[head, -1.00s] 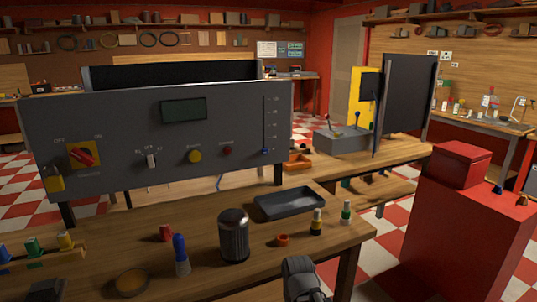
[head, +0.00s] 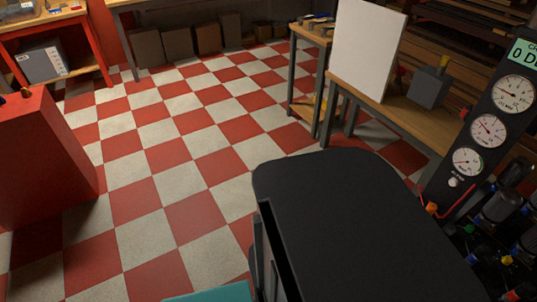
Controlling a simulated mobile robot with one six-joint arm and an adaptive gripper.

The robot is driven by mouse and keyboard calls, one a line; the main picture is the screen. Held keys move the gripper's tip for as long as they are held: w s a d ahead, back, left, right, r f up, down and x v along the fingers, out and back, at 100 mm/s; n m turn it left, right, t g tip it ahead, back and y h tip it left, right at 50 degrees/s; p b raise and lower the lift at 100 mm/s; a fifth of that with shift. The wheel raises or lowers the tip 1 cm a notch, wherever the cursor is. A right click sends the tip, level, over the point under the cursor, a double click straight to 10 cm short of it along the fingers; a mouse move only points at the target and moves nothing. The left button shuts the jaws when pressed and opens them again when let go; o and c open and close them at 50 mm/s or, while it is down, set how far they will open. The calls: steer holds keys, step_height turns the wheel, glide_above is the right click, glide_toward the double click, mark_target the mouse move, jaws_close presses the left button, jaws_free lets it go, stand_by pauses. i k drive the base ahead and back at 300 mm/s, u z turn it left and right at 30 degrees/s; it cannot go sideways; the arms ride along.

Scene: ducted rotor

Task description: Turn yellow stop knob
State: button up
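No yellow stop knob can be made out for certain in the head view. A small yellow piece (head: 444,61) tops a grey box (head: 429,87) on the wooden bench at the right; I cannot tell whether it is a knob. The grey control panel with a round yellow knob, seen a second ago, is out of view. My gripper is not in view.
A large black shape (head: 345,215) fills the lower middle. A black gauge panel (head: 487,130) stands at the right, above dark machinery. A white board (head: 367,48) stands on the bench. A red cabinet (head: 40,160) is at the left. The checkered floor (head: 180,140) between is clear.

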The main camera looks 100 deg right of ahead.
mark_target(507, 260)
steer(key=z, duration=2.7)
steer(key=i, duration=0.1)
steer(key=z, duration=3.05)
